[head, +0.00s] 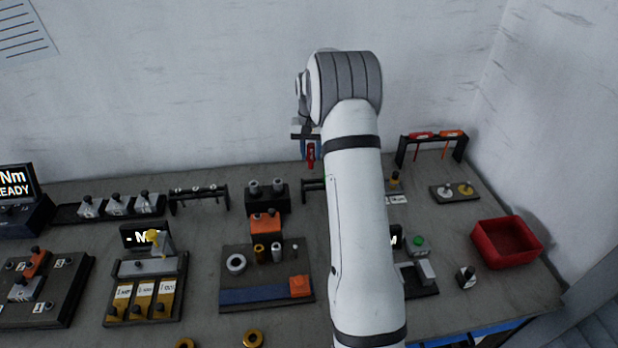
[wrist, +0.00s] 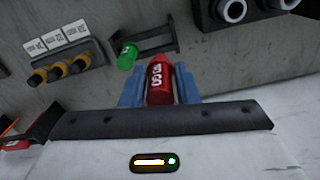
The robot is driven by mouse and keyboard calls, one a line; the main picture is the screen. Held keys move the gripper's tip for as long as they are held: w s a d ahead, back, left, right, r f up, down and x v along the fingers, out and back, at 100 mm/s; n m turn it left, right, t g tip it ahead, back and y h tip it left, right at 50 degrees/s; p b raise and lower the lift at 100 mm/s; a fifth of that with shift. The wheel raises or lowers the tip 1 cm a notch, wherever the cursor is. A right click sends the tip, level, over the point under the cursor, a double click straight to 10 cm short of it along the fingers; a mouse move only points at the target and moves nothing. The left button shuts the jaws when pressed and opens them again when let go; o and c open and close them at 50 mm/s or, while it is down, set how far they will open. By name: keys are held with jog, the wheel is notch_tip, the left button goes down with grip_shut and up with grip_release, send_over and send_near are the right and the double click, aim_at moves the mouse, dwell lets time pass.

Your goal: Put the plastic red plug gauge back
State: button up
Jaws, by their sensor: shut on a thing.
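My gripper (head: 308,140) is shut on the red plug gauge (wrist: 159,80), which has white lettering on its side. The blue fingers (wrist: 160,92) stand on both sides of it in the wrist view. In the head view the red gauge (head: 311,154) hangs below the gripper, above the back of the bench near the wall. A small dark rack (wrist: 155,47) lies beyond the gauge in the wrist view, with a green-handled gauge (wrist: 128,56) at its left end. In the head view my arm hides most of this rack (head: 313,184).
A dark block with round fittings (head: 267,196) stands left of the small rack. A taller rack (head: 404,150) with red and orange handles and a red bin (head: 505,242) are at the right. Another rack (head: 199,194) stands further left. The wall is close behind.

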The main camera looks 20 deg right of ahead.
aim_at(311, 168)
notch_tip(311, 168, down, 8)
jog(key=shift+d+f+p, duration=0.1)
jog(key=shift+f+p, duration=0.15)
jog(key=shift+p, duration=0.7)
jog(key=shift+s, duration=0.1)
jog(key=shift+f+b, duration=0.65)
jog(key=o, duration=0.7)
jog(key=shift+r, duration=0.1)
